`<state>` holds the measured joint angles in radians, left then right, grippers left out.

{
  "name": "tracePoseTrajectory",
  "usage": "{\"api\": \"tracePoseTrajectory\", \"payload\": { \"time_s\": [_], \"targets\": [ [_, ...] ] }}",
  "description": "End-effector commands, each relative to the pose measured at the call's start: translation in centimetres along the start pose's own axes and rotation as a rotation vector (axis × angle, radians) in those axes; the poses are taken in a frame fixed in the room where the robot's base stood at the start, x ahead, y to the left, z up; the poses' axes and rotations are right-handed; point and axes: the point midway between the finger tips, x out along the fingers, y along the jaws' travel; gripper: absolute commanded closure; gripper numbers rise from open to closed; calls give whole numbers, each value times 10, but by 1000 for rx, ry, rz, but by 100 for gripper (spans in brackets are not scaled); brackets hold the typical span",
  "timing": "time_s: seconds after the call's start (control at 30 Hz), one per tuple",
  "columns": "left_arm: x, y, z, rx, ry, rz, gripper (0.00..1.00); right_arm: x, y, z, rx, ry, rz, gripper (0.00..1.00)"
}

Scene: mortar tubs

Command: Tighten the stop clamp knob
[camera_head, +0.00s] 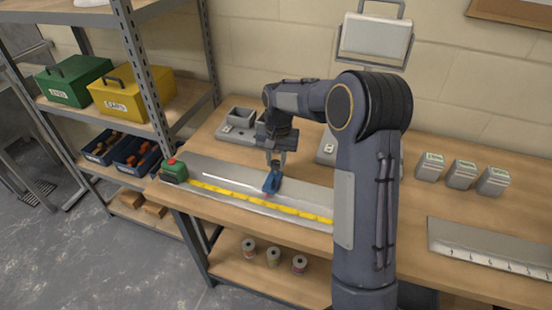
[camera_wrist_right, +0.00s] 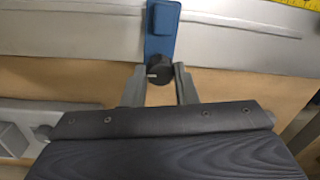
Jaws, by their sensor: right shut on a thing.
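The blue stop clamp (camera_head: 271,183) sits across the grey metal rail (camera_head: 315,194) on the bench. In the right wrist view the clamp (camera_wrist_right: 161,36) stands upright in the picture, with its round black knob (camera_wrist_right: 158,71) at the lower end. A pale line shows on the knob's face. My right gripper (camera_head: 276,160) comes down from above at the clamp. In the wrist view the right gripper (camera_wrist_right: 160,76) has one finger on each side of the knob and is shut on it. The fingers hide part of the knob's sides. My left gripper is not in view.
A yellow tape (camera_head: 260,202) runs along the rail from a green case with a red top (camera_head: 174,171). Several small grey blocks (camera_head: 461,174) and a ruled plate (camera_head: 480,247) lie at the right. A shelf post (camera_head: 143,77) rises left of the bench.

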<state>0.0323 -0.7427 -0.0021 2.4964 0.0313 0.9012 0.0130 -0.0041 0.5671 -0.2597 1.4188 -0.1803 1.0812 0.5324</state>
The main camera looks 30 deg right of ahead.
Motion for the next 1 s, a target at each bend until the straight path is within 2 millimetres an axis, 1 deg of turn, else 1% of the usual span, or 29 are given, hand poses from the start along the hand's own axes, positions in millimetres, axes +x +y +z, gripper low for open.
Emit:
{"api": "tracePoseTrajectory", "payload": {
  "time_s": [0.27,0.3,0.43,0.67,0.77,0.87,1.0],
  "targets": [
    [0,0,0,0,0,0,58,-1,0,-1,0,3,-2,97],
    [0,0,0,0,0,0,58,-1,0,-1,-1,2,-2,69],
    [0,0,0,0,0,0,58,-1,0,0,-1,2,-1,52],
    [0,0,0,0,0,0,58,0,0,0,-1,1,-1,52],
    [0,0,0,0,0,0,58,-4,0,0,-2,2,-1,52],
    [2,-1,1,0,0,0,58,-15,-1,-1,-2,4,-3,52],
    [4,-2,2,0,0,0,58,-40,0,-1,-1,6,-3,52]
  ]
}}
